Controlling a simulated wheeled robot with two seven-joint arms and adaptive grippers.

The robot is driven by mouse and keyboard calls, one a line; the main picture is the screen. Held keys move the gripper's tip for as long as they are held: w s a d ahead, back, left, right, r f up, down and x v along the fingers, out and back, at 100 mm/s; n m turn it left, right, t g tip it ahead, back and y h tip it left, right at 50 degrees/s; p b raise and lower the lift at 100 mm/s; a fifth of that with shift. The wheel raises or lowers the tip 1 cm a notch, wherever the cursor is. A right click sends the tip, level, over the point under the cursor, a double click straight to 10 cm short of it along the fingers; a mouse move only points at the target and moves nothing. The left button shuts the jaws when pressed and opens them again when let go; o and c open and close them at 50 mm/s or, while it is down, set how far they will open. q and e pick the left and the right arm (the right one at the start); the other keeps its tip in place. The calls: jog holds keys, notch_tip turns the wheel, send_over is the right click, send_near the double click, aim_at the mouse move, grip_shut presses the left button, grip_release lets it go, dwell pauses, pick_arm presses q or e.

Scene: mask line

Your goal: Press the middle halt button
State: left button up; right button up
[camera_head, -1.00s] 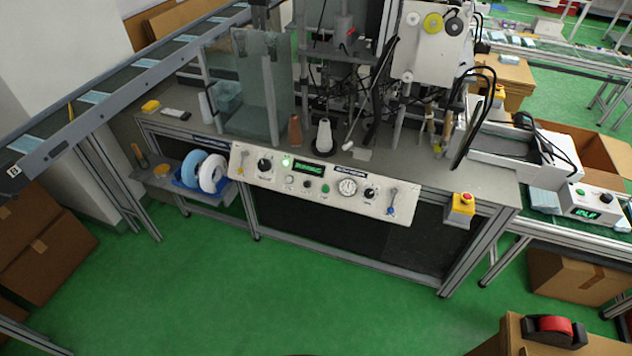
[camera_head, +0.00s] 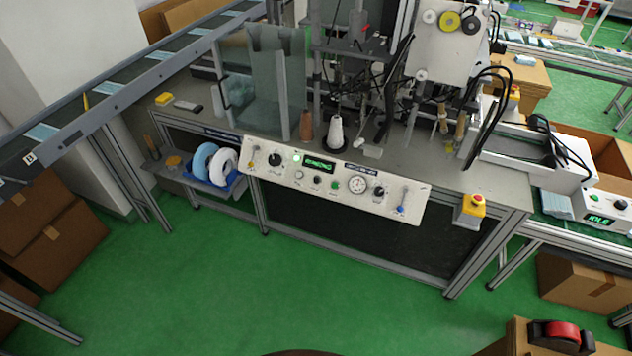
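A red mushroom-shaped halt button on a yellow box (camera_head: 470,210) sits at the front right corner of the machine bench. A second yellow box with a red top (camera_head: 513,95) shows smaller at the back right, behind the white tray unit. I cannot tell from this view which one is the middle one. A white control panel (camera_head: 335,180) runs along the bench's front edge, with knobs, small buttons, a dial and a green lit display (camera_head: 318,165) that seems to read "RUNNING". Neither of my grippers is in view.
Green floor (camera_head: 250,290) lies clear before the bench. A cardboard box with a red tape dispenser (camera_head: 560,335) stands at the lower right. A small controller (camera_head: 603,210) with a green "IDLE" display is at the right. A conveyor (camera_head: 130,95) runs along the left.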

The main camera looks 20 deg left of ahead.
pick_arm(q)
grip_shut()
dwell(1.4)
